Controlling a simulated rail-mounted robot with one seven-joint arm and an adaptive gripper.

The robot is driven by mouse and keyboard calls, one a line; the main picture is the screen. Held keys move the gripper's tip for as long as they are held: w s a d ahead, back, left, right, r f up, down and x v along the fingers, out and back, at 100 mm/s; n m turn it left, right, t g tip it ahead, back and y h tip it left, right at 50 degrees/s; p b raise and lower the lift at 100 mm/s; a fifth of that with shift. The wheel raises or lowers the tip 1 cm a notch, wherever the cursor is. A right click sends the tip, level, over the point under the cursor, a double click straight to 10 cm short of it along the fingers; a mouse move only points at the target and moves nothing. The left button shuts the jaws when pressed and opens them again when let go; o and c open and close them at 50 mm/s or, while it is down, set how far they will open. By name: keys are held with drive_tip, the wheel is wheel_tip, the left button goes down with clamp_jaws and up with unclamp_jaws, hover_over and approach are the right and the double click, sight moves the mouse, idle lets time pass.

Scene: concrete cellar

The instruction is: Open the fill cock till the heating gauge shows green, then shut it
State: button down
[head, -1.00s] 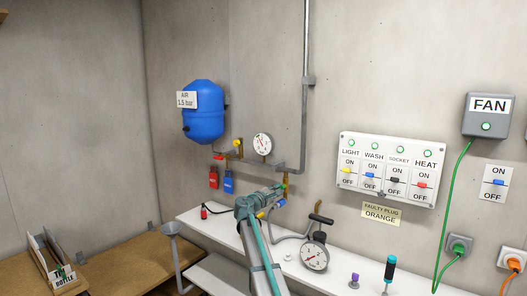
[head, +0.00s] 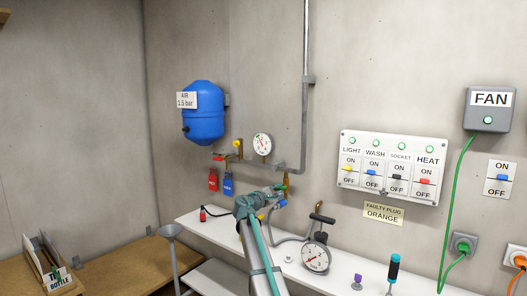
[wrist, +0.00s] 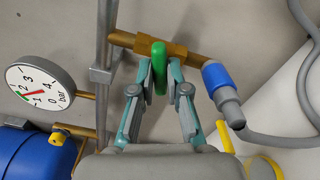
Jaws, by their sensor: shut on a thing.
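The fill cock is a brass fitting (wrist: 178,51) with a green lever (wrist: 159,66). My gripper (wrist: 160,88) is shut on this lever in the wrist view. In the head view my gripper (head: 280,193) is at the brass fitting (head: 287,180) at the lower pipe end, and the lever is largely hidden. The heating gauge (head: 262,145) hangs on the wall up and left of my gripper. In the wrist view, the gauge (wrist: 40,88) shows a green band and a red needle near the low numbers. I cannot tell whether the needle lies within the band.
A grey hose with a blue connector (wrist: 217,76) joins the brass fitting. A pump gauge (head: 316,258) stands on the white shelf (head: 227,232) below. A switch panel (head: 390,169) is right.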

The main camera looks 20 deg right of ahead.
drive_tip(key=shift+f+m+b, duration=0.15)
drive_tip(key=shift+m+b, duration=0.55)
drive_tip(key=shift+b, duration=0.3)
drive_tip(key=shift+m+b, duration=0.3)
drive_tip(key=shift+b, duration=0.15)
drive_tip(key=shift+b, duration=0.4)
drive_tip(key=m+b, duration=0.2)
drive_tip(key=b, duration=0.1)
drive_tip(key=c, duration=1)
unclamp_jaws()
drive_tip(key=shift+o, duration=0.2)
drive_tip(key=shift+a, duration=0.1)
